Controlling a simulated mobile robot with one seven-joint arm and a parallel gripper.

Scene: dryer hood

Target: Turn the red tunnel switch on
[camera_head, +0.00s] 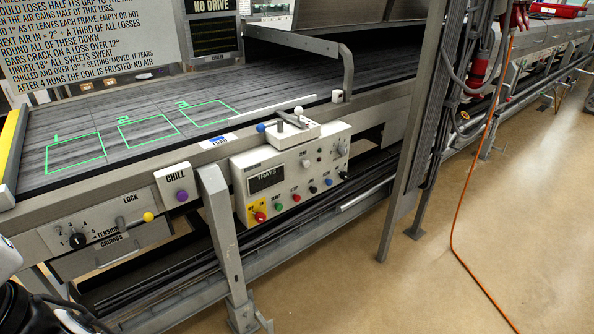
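A red knob (260,216) sits on a small yellow plate at the lower left corner of the white control box (318,184), on the front of the conveyor. It is the red control that stands out on this box. Its lettering is too small to read, so I cannot tell its position or confirm that it is the tunnel switch. Parts of my arm show at the lower left edge, well apart from the knob. No gripper fingertips show.
A purple button (182,196) marked CHILL and a yellow-tipped lever (148,217) are to the left. A grey leg (222,237) stands close left of the box. The floor (365,275) in front is clear; an orange cable (453,235) runs right.

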